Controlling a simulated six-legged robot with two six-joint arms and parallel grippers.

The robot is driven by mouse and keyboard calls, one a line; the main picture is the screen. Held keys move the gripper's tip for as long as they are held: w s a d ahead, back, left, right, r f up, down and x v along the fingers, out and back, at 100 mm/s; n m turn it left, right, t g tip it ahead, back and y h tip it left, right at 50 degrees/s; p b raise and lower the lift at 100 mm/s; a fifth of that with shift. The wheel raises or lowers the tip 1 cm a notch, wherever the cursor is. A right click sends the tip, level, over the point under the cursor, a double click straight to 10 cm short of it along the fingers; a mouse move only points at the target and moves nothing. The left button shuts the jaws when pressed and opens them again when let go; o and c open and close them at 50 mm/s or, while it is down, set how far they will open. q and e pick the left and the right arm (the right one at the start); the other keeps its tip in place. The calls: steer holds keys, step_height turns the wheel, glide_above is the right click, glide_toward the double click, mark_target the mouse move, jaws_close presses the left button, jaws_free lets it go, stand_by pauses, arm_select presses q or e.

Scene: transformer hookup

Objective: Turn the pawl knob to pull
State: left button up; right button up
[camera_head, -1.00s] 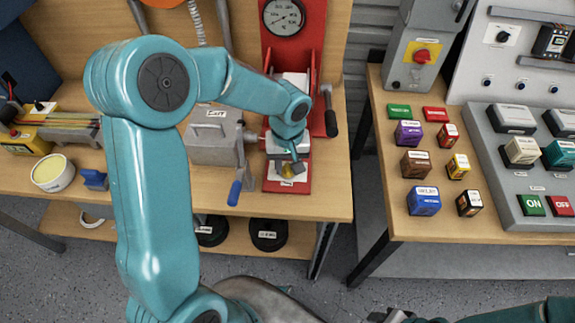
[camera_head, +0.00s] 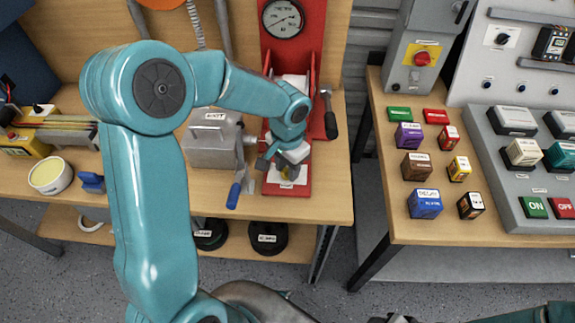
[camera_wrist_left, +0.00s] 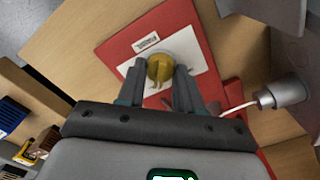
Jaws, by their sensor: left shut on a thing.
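The pawl knob is a small brass-yellow knob (camera_wrist_left: 160,69) on a white plate (camera_wrist_left: 190,48) with a small printed label. The plate lies on the base of a red stand (camera_head: 291,187). In the left wrist view my left gripper (camera_wrist_left: 160,80) is shut on the knob, one finger on each side. In the head view my left gripper (camera_head: 288,172) reaches down to the front of the red stand and mostly hides the knob. The label's text is too small to read. My right gripper does not clearly show.
A grey box with a blue-handled crank (camera_head: 234,194) stands just left of the red stand. A black-handled lever (camera_head: 330,122) is at its right. A gauge (camera_head: 283,18) sits above. A gap separates this bench from the right table (camera_head: 440,180), which holds several coloured blocks.

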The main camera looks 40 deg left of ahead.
mark_target(286, 170)
arm_select(q)
steer(key=shift+m, duration=0.5)
steer(key=o, duration=1.1)
steer(key=shift+c, duration=0.2)
steer(key=shift+r, duration=0.1)
step_height(286, 170, up, 16)
steer(key=p, duration=0.1)
steer(key=shift+s, duration=0.2)
